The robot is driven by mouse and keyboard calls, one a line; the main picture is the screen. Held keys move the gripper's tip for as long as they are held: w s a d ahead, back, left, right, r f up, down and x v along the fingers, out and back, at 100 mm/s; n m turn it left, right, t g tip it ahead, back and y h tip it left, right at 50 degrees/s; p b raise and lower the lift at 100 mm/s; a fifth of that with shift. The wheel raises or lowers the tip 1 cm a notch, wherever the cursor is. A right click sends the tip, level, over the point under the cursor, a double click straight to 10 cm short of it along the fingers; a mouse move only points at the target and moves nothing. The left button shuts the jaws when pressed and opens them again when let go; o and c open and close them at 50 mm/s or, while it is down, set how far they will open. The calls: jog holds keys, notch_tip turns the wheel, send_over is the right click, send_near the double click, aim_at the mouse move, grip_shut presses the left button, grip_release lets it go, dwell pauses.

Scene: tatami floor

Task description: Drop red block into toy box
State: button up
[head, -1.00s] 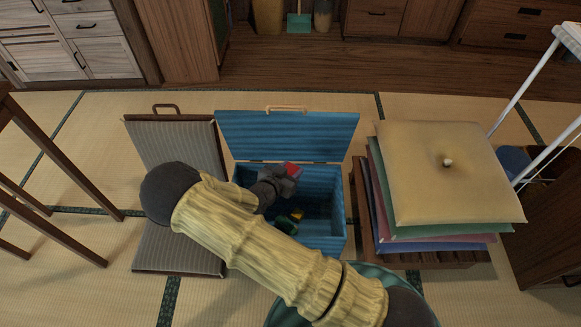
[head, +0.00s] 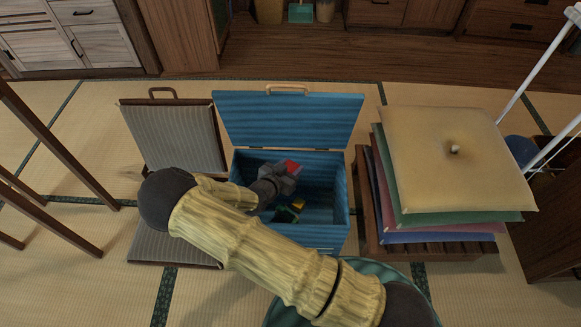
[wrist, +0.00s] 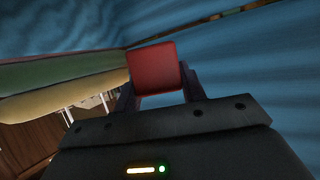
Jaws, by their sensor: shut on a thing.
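The red block (head: 291,167) is held between the fingers of my gripper (head: 286,173), over the open blue toy box (head: 341,208). In the wrist view the red block (wrist: 156,68) sits between the two dark fingers of my gripper (wrist: 158,90), with blue box panels around it. The box lid (head: 288,120) stands open at the back. A yellow block (head: 298,204) and a green thing (head: 287,214) lie inside the box. My arm covers the box's front left part. The exact height of the block above the box floor is hard to tell.
A stack of cushions (head: 452,160) on a low wooden stand (head: 440,250) stands close to the box's right. A striped folding seat (head: 172,137) stands to its left. A white-legged rack (head: 545,75) is at the far right. Tatami floor behind the box is clear.

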jog(key=o, duration=1.1)
jog(key=shift+c, duration=0.2)
jog(key=p+v, duration=0.5)
jog(key=v, duration=1.2)
jog(key=shift+s+p, duration=0.25)
jog(key=shift+p, duration=0.15)
jog(key=shift+w, duration=0.1)
